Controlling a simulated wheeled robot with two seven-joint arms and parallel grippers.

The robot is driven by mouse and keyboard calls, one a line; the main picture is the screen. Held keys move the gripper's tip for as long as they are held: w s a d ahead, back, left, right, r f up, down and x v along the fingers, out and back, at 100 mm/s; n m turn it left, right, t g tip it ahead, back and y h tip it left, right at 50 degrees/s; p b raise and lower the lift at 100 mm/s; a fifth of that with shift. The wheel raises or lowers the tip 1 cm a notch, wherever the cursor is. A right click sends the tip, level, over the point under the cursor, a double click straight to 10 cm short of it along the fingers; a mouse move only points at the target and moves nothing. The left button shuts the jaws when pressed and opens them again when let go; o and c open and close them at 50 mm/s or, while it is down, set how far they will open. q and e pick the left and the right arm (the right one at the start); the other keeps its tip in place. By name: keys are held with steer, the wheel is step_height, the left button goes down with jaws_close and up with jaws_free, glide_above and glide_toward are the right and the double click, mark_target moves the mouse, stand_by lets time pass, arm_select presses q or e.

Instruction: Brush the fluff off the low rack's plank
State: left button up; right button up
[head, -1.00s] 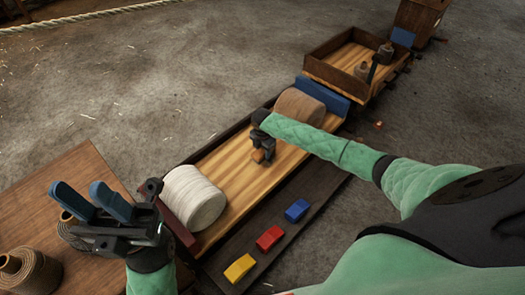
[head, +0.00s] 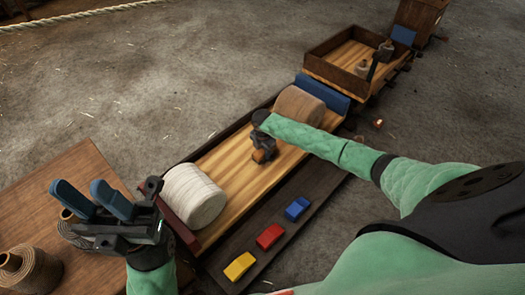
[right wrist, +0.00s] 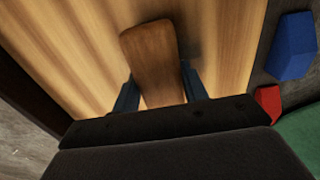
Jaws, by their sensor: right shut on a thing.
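The low rack's plank (head: 221,187) is a long pale wooden board between a red end and a blue end board. My right gripper (head: 264,150) is low over the plank, between a white roll (head: 194,196) and a tan roll (head: 300,106). It is shut on a brown wooden-backed brush (right wrist: 152,60), seen between blue fingers in the right wrist view. Its bristles are hidden there, and I cannot tell whether they touch the plank. I make out no fluff on the visible plank. My left gripper (head: 92,204) is open and empty, with its fingers apart, over a wooden table at left.
Yellow (head: 239,266), red (head: 269,237) and blue (head: 297,208) blocks lie on a dark ledge along the rack's near side. Twine spools (head: 28,272) stand on the brown table (head: 95,170). Another tray (head: 326,74) stands beyond the blue board. The floor behind is mostly clear.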

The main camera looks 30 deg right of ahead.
steer(key=shift+s+d+r+p, duration=0.15)
steer(key=shift+s+d+p, duration=0.1)
steer(key=shift+s+p, duration=0.45)
steer(key=shift+s+d+r+p, duration=0.1)
steer(key=shift+s+d+p, duration=0.1)
steer(key=shift+s+p, duration=0.5)
steer(key=shift+s+d+f+p, duration=0.15)
steer(key=shift+s+p, duration=0.15)
steer(key=shift+p, duration=0.05)
